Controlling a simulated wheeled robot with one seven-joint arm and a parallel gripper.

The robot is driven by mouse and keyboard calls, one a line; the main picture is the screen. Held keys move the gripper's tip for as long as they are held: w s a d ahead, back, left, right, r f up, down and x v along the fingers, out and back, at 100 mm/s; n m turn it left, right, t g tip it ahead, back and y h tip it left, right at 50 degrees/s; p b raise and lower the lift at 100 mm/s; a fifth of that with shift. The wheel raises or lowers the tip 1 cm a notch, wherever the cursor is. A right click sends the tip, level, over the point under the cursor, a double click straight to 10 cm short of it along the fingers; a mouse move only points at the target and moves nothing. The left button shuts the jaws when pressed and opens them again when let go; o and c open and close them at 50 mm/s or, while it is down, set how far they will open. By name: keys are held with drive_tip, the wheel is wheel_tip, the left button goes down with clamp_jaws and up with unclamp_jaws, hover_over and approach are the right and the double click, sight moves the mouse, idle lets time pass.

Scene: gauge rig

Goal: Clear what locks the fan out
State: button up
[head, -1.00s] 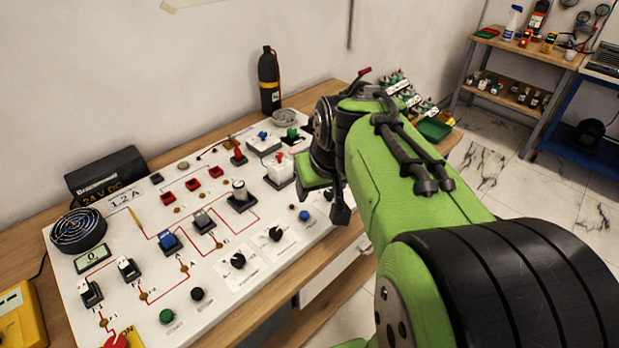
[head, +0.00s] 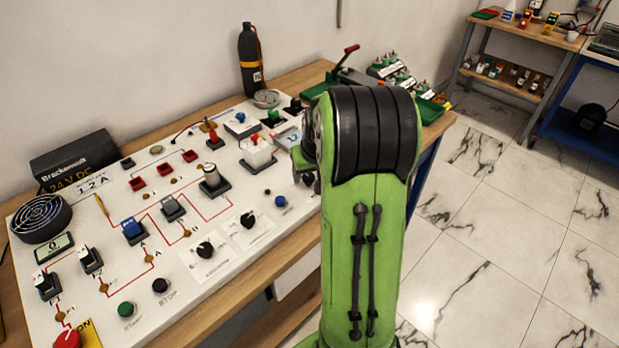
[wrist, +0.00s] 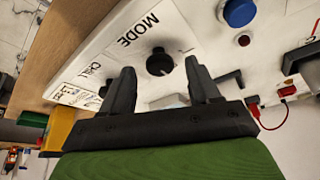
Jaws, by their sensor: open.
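The fan (head: 40,218) sits at the left end of the white panel (head: 222,268) in the head view, beside a small display (head: 54,247) that appears to read 0. A red mushroom button (head: 67,340) is at the bottom left, partly cut off. A blue relay (head: 134,230) and a grey one (head: 172,207) sit on the red lines. My gripper (wrist: 160,66) is open and empty in the wrist view. A black knob (wrist: 160,62) by the word MODE shows between its fingertips; contact cannot be told.
A power supply (head: 75,162) and a black bottle (head: 250,60) stand behind the panel. Green start (head: 127,309) and black stop (head: 160,285) buttons are near the front. In the wrist view, a blue button (wrist: 239,12) and red plugs (wrist: 288,91) lie right of the gripper.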

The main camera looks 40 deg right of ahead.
drive_tip(key=shift+w+d+f, duration=0.15)
drive_tip(key=shift+w+f, duration=0.05)
drive_tip(key=shift+f, duration=0.4)
drive_tip(key=c, duration=1)
drive_tip(key=shift+c, duration=0.2)
drive_tip(key=shift+r+n, duration=0.1)
drive_tip(key=shift+n, duration=0.3)
drive_tip(key=n+y, duration=0.1)
drive_tip(key=n, duration=0.1)
drive_tip(key=n+y+p, duration=0.1)
drive_tip(key=n, duration=0.1)
drive_tip(key=shift+s+d, duration=0.1)
drive_tip(key=shift+d, duration=0.1)
drive_tip(key=shift+d+n+y+p, duration=0.1)
drive_tip(key=shift+n+y+p, duration=0.3)
drive_tip(key=shift+n, duration=0.85)
drive_tip(key=shift+d+n+y+p, duration=0.1)
drive_tip(key=shift+n+y+p, duration=0.3)
drive_tip(key=shift+n, duration=0.85)
